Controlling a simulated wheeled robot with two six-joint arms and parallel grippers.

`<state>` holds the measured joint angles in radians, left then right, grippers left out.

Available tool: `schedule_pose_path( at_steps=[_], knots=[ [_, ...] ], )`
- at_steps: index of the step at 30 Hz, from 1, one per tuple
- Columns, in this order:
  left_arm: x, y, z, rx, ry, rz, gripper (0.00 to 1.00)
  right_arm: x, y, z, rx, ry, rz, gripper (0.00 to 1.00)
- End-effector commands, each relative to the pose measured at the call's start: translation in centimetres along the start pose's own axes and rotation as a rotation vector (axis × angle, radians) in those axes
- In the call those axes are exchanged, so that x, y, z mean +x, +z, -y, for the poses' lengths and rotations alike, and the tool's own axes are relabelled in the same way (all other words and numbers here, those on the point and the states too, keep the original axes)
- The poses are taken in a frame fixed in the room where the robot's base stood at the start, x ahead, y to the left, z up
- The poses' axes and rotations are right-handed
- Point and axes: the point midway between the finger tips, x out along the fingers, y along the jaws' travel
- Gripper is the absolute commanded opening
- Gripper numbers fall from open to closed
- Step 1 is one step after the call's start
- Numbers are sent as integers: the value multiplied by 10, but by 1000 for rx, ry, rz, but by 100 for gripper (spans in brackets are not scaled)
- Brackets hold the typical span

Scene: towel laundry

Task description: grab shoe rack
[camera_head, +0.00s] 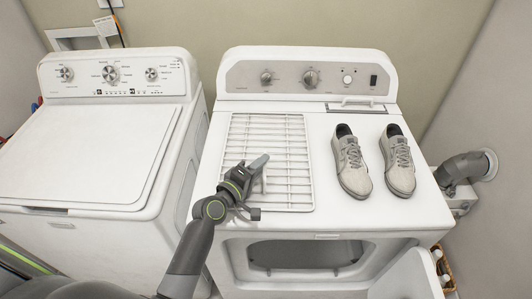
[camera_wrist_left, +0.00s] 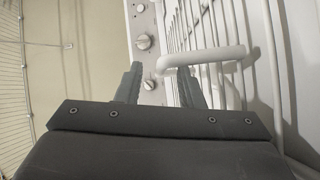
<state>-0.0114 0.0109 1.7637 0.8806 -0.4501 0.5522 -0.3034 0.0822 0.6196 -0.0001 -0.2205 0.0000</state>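The shoe rack is a white wire rack (camera_head: 285,135) lying on the left part of the dryer top. My left gripper (camera_head: 257,188) is over the rack's lower left part, with its fingers apart. In the left wrist view the gripper (camera_wrist_left: 160,88) has a clear gap between its two dark fingers. A white bent bar (camera_wrist_left: 205,56), which looks like part of the rack, crosses by the right finger, its end reaching over the gap. I cannot tell whether it touches the finger. The gripper and forearm hide part of the rack's near left side. My right gripper is not in view.
A pair of grey shoes (camera_head: 374,162) stands on the dryer top (camera_head: 324,200), right of the rack. A washer (camera_head: 85,155) stands to the left. A wall pipe (camera_head: 465,168) is at right. A white panel (camera_head: 408,277) stands out at the lower right.

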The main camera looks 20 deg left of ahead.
Motion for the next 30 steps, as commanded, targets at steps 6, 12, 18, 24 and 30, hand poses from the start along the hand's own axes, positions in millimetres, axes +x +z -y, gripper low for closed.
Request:
schedule_pose_path(
  at_steps=[6,12,18,24,30],
  knots=[
    [0,0,0,0,0,0,8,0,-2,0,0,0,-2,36],
    [0,0,0,0,0,0,0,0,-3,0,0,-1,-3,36],
    [0,0,0,0,-1,0,0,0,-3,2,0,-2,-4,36],
    [0,0,0,0,-1,0,0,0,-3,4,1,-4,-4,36],
    [0,0,1,0,-1,1,0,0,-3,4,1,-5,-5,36]
  ],
)
